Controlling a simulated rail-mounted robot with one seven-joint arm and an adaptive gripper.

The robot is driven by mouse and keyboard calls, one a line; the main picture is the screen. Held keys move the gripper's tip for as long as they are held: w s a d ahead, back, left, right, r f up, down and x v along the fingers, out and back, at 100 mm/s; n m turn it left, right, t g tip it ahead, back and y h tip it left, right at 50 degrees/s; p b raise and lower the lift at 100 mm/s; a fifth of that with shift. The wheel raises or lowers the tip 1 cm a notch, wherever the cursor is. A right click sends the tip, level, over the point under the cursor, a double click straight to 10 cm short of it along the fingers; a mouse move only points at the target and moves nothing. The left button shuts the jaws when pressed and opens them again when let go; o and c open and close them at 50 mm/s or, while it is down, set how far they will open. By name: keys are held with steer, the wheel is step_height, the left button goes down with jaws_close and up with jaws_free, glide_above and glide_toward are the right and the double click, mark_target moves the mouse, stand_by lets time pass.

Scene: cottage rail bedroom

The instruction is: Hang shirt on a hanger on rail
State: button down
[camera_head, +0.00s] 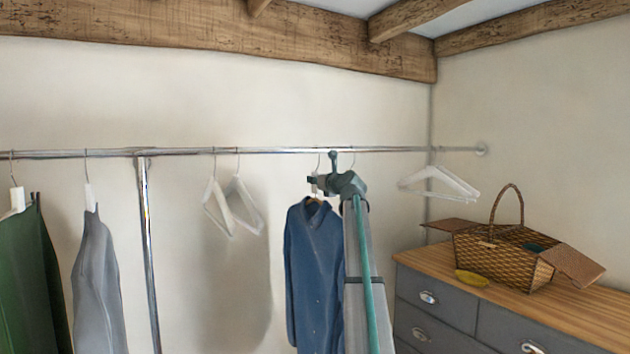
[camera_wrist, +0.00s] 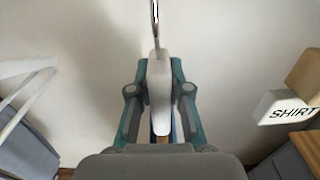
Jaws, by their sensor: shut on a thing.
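A blue long-sleeved shirt (camera_head: 313,265) hangs upright on a hanger below the rail in the head view. My gripper (camera_head: 313,184) is at the top of this hanger, just above the collar. In the wrist view my gripper (camera_wrist: 159,105) is shut on the hanger's pale neck (camera_wrist: 159,72), with its metal hook (camera_wrist: 155,22) pointing up. The metal rail (camera_head: 270,151) runs across the wall. The hook's top reaches about rail height in the head view, but I cannot tell whether it is over the rail. The shirt is mostly hidden in the wrist view.
Empty white hangers (camera_head: 218,208) hang left of the shirt, and others (camera_head: 438,183) hang right. Grey (camera_head: 97,285) and green (camera_head: 30,275) garments hang far left. A rail post (camera_head: 149,250) stands between. A wicker basket (camera_head: 500,255) and yellow item (camera_head: 472,278) sit on the dresser (camera_head: 415,262).

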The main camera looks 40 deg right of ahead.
steer(key=shift+f, duration=0.15)
steer(key=c, duration=1)
jaws_free()
steer(key=shift+s, duration=0.1)
